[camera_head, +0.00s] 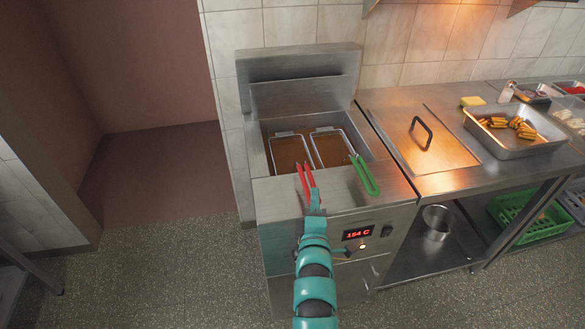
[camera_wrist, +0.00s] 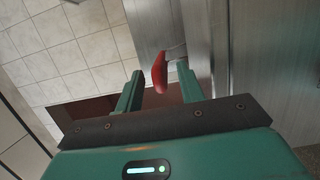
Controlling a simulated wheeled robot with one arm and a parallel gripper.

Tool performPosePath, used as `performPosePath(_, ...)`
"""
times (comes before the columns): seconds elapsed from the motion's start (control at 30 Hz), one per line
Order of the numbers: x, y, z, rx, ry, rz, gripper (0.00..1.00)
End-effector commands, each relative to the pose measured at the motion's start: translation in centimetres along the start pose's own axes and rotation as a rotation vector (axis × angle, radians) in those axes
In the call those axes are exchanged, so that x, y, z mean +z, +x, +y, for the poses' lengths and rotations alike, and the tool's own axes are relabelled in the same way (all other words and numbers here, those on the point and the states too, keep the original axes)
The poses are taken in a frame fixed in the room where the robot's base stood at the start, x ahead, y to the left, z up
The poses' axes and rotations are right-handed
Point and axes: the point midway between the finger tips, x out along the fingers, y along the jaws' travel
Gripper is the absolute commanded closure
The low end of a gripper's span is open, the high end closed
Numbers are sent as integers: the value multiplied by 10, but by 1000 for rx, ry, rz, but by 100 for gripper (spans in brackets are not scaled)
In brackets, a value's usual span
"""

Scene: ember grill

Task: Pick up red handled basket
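The red-handled basket (camera_head: 287,151) sits in the left side of the fryer well, its wire frame down in brown oil. Its red handle (camera_head: 305,181) sticks out over the fryer's front edge. My gripper (camera_head: 314,196) is at the outer end of that handle. In the wrist view the two fingers of my gripper (camera_wrist: 160,69) are spread apart.
A second basket with a green handle (camera_head: 364,176) sits to the right in the same fryer (camera_head: 282,207). A counter (camera_head: 395,128) with a black-handled lid adjoins on the right, with a tray of fries (camera_head: 540,147). Open floor (camera_head: 165,265) lies to the left.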

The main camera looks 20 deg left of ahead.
Motion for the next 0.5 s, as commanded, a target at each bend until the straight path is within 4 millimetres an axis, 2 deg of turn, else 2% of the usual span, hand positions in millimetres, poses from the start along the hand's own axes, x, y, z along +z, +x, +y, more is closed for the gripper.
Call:
performPosePath(0.1,-1,16,2,-5,1,-1,62)
performPosePath(0.3,-2,35,1,-4,0,0,62)
performPosePath(0.5,-2,41,1,-2,0,1,62)
